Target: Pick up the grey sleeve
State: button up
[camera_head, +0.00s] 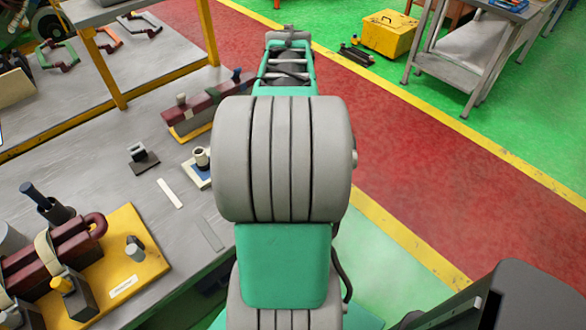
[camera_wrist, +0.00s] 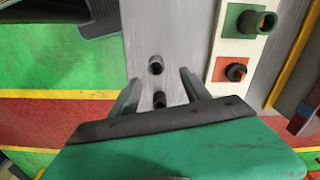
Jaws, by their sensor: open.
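In the wrist view, my gripper (camera_wrist: 158,88) is open, with one finger on each side of a strip of grey tabletop (camera_wrist: 185,30). A small dark grey cylinder (camera_wrist: 155,65) stands on the tabletop just beyond the fingertips. A second dark cylinder (camera_wrist: 159,100) shows between the fingers, nearer the palm. Either could be the grey sleeve; I cannot tell which. The fingers do not visibly touch either one. In the head view, my arm hides my gripper, and I cannot pick out these cylinders there.
A white board (camera_wrist: 222,48) with coloured squares and fittings lies right of the fingers. In the head view, a yellow fixture plate (camera_head: 150,262) and a long dark red part (camera_head: 208,100) occupy the workbench (camera_head: 120,190). A red and green floor lies to the right.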

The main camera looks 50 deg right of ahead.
jog(key=f, duration=0.5)
jog(key=f+p, duration=0.1)
jog(key=f, duration=0.2)
jog(key=shift+s, duration=0.4)
jog(key=shift+c, duration=0.6)
jog(key=shift+r, duration=0.1)
grip_shut()
